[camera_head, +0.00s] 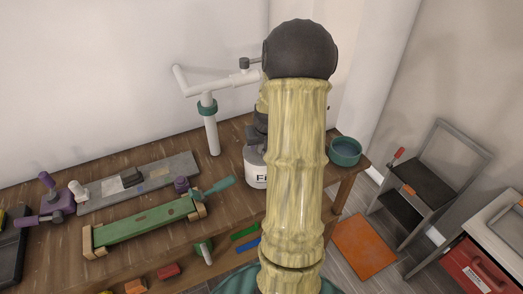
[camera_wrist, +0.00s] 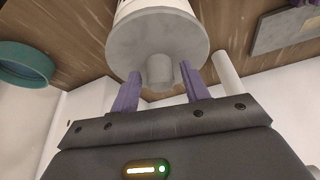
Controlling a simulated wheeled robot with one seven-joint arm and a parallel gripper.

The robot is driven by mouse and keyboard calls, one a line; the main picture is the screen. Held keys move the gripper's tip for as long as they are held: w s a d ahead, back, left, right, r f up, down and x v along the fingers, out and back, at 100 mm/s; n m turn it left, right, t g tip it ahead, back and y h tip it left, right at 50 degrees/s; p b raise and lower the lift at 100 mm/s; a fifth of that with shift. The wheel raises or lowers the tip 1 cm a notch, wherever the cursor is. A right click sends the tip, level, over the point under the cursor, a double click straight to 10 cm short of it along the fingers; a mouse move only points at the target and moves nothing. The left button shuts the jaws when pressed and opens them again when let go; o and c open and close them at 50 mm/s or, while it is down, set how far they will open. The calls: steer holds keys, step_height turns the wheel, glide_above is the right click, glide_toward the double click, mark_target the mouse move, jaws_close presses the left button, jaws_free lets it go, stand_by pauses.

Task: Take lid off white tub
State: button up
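The white tub (camera_head: 255,173) stands on the wooden workbench in the head view, its right part hidden behind my arm. Black letters show on its front. In the wrist view the tub (camera_wrist: 160,10) appears upside down at the top. Its grey lid (camera_wrist: 130,48) is on it, with a round knob (camera_wrist: 160,72) at the centre. My gripper (camera_wrist: 161,84) is open, with one purple finger on each side of the knob and visible gaps between. In the head view my arm hides most of my gripper and the lid.
A teal bowl (camera_head: 345,150) sits at the bench's right end. A white pipe stand (camera_head: 211,135) rises behind the tub. A green clamp-like bar (camera_head: 145,226) and a grey plate (camera_head: 165,172) lie left. A chair (camera_head: 440,155) and red drawer (camera_head: 475,268) stand right.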

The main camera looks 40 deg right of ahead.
steer(key=c, duration=0.8)
steer(key=shift+r, duration=0.1)
step_height(320, 180, up, 10)
steer(key=shift+f+b, duration=0.1)
steer(key=shift+b, duration=0.75)
